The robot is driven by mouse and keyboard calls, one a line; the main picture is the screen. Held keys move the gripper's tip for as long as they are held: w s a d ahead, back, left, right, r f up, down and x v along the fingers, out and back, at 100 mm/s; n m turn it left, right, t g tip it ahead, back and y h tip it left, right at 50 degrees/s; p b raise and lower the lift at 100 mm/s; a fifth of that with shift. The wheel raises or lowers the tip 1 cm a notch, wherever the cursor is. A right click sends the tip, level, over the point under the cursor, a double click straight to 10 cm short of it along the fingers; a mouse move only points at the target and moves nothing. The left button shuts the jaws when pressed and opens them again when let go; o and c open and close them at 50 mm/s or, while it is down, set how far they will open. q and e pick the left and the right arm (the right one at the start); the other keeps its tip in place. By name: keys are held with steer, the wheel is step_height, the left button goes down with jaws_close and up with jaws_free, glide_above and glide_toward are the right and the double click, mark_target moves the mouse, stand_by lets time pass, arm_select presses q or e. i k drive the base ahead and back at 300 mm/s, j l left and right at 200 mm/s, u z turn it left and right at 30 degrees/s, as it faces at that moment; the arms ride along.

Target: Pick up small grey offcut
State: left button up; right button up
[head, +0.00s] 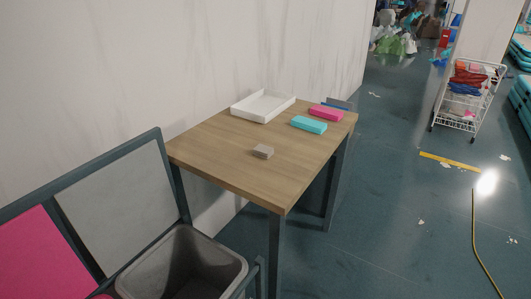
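The small grey offcut (263,151) lies flat on the bare wooden top of the table (225,157), a little right of the middle and apart from the other things on it. It looks like a small grey block. Neither of my grippers shows in the head view, so nothing of mine is near the offcut.
A white tray (263,119), a cyan block (309,124) and a pink block (326,113) are at the table's back. A grey bin (182,267) and dark frame with a pink panel (45,253) stand front left. A white cart (462,111) stands right; floor between is mostly clear.

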mark_target(264, 152)
steer(key=i+l+u, duration=0.1)
steer(key=l, duration=0.25)
steer(key=i+l+u, duration=0.1)
steer(key=i+l, duration=0.4)
steer(key=l, duration=0.2)
steer(key=u, duration=0.05)
